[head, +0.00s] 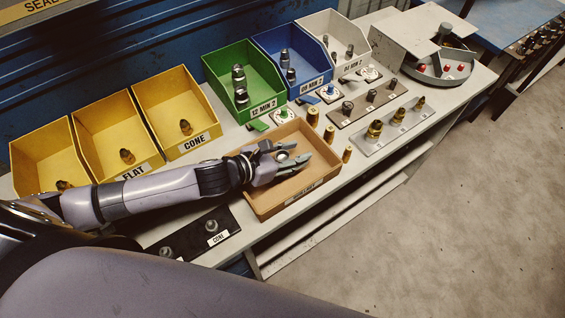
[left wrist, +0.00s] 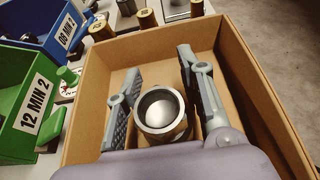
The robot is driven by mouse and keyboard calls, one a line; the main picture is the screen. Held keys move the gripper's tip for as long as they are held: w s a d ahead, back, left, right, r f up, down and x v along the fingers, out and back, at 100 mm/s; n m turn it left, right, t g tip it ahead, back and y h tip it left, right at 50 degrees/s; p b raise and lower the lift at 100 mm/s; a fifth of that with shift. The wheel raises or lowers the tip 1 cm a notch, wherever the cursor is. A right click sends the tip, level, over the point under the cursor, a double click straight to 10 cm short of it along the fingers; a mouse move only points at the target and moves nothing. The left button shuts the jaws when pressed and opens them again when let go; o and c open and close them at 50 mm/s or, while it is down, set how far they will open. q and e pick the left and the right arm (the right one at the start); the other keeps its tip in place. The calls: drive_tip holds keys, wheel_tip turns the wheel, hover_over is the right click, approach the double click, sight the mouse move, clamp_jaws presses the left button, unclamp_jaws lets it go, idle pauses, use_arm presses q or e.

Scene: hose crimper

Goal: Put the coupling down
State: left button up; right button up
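The coupling (left wrist: 162,112) is a round metal piece with a bright domed centre. It lies between the two fingers of my left gripper (left wrist: 160,75), over the cardboard-brown tray (left wrist: 265,85). The fingers look spread, with the coupling between them and no clear grip on it. In the head view my left gripper (head: 297,152) reaches into the tray (head: 290,203) from the left, and the coupling (head: 283,156) shows small between its fingers. Whether the coupling touches the tray floor is hard to tell. My right gripper is not in view.
Yellow bins (head: 104,158) stand left, and green (head: 216,73), blue (head: 263,48) and white (head: 313,25) bins stand behind. Brass fittings (head: 330,134) stand just right of the tray.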

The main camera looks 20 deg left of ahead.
use_arm(q)
clamp_jaws()
idle(0.6)
